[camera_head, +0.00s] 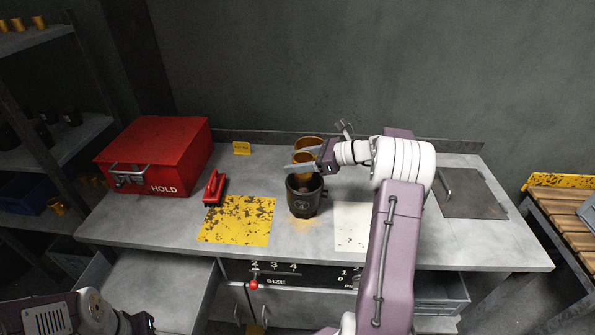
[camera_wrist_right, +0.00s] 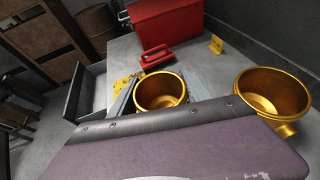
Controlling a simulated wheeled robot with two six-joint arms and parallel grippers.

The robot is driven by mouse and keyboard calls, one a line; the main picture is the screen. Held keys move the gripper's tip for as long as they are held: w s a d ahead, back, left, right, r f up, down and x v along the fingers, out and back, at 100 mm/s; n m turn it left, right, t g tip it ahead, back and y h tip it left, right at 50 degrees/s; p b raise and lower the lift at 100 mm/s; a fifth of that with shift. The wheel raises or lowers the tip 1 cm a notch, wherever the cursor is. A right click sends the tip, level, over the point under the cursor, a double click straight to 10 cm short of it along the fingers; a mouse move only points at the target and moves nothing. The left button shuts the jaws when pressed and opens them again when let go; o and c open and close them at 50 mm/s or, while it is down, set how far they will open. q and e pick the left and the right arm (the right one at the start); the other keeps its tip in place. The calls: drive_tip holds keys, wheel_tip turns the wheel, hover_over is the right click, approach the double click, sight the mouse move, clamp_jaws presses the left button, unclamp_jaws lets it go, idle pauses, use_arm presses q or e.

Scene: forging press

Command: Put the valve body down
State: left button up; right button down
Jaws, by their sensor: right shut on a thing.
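My right gripper (camera_head: 305,160) reaches in from the right over the middle of the bench. It is shut on a gold, cup-shaped valve body (camera_head: 302,157), mostly hidden by the fingers in the head view. In the right wrist view the valve body (camera_wrist_right: 160,92) shows open side up between the two fingers. I cannot tell whether its base touches anything. A second gold valve body (camera_head: 309,142) stands behind it towards the wall; it shows at the right of the wrist view (camera_wrist_right: 272,92). My left gripper (camera_head: 140,322) is at the lower left edge, its fingers not clear.
A black pot (camera_head: 303,199) stands just in front of the right gripper. A worn yellow mat (camera_head: 236,221), red handled tool (camera_head: 214,187) and red HOLD box (camera_head: 155,155) lie left. A white plate (camera_head: 352,228) and dark plate (camera_head: 470,193) lie right. The bench front (camera_head: 170,227) is clear.

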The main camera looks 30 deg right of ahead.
wheel_tip(320, 180, down, 3)
drive_tip(key=shift+f, duration=0.1)
drive_tip(key=shift+w+f, duration=0.15)
drive_tip(key=shift+f, duration=0.2)
drive_tip(key=shift+f+b, duration=0.3)
drive_tip(key=shift+f, duration=0.25)
drive_tip(key=shift+c, duration=2.4)
unclamp_jaws()
drive_tip(key=shift+s, duration=0.2)
